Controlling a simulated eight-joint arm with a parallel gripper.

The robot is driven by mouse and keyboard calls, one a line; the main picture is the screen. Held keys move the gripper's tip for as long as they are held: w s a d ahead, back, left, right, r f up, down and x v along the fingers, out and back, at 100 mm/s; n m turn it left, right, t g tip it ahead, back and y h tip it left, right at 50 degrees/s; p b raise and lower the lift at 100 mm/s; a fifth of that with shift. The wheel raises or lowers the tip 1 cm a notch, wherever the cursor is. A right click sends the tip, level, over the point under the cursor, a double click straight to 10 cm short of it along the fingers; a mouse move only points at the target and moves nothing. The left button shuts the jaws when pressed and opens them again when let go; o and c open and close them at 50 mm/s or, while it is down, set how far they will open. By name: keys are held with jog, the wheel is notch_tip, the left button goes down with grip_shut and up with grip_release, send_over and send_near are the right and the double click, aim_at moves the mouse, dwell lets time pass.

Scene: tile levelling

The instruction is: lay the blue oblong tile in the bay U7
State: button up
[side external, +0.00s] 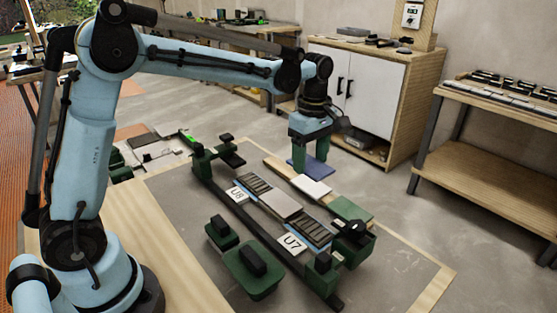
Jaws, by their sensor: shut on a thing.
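My gripper (310,158), with green fingers, is at the far side of the work board. It is shut on the blue oblong tile (319,172), which shows below and between the fingers. I cannot tell whether the tile is clear of the surface beneath it. The bay U7 (309,232) is a dark ribbed slot with blue edging, nearer the camera than my gripper and close to the white U7 label (292,244). No tile shows on its ribs.
A similar ribbed bay (257,184) lies by the U8 label (237,194), with a grey-beige tile (281,204) between the bays. A white tile (312,187) and a green tile (350,209) lie behind. Green handled blocks (253,272) stand in front. Dark-knobbed clamps (322,275) stand at the rail ends.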

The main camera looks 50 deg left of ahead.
send_near(311, 228)
jog(key=shift+f, duration=2.8)
jog(key=shift+f, duration=0.6)
jog(key=o, duration=1)
jog(key=shift+r, duration=4)
